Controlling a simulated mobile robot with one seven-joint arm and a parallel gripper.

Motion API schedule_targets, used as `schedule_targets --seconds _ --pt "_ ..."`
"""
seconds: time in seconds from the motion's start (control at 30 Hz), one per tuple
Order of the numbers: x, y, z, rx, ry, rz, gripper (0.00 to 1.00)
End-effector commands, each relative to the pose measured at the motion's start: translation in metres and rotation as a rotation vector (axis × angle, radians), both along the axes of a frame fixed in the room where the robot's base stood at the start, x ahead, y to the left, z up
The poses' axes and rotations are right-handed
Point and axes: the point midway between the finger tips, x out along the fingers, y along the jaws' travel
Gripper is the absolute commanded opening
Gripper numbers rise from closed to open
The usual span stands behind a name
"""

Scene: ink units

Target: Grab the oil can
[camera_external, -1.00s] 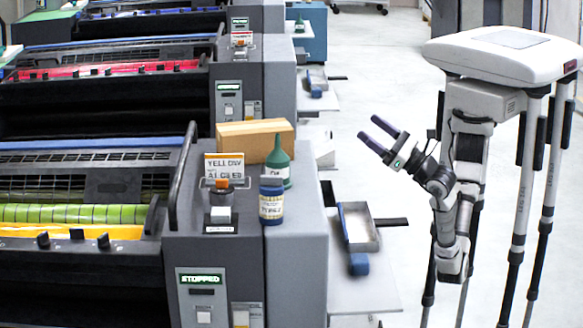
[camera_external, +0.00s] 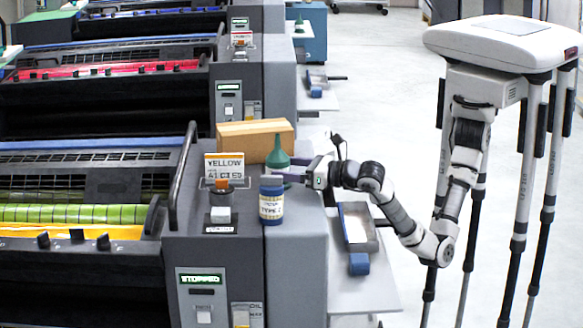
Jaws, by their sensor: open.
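The oil can (camera_external: 277,153) is green with a pointed spout and stands upright on the grey top of the printing unit. My gripper (camera_external: 288,172) reaches in from the right at the height of the can's body. Its fingers are open and lie at the can, covering its lower body. I cannot tell whether they touch it or whether the can is fully between them.
A cardboard box (camera_external: 250,138) lies behind the can. A side shelf (camera_external: 350,290) with a metal tray (camera_external: 362,226) is below my arm. Open floor lies to the right.

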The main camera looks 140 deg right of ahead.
Motion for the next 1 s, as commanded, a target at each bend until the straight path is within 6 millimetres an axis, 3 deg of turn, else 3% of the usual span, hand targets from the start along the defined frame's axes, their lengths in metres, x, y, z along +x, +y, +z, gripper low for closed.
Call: schedule_targets --seconds 0.3,0.67,1.0 --pt "0.012 -0.041 0.007 -0.001 0.002 -0.003 0.81" --pt "0.017 -0.049 0.005 -0.001 0.000 -0.001 0.80" --pt "0.016 -0.049 0.005 -0.001 0.000 -0.001 0.35"
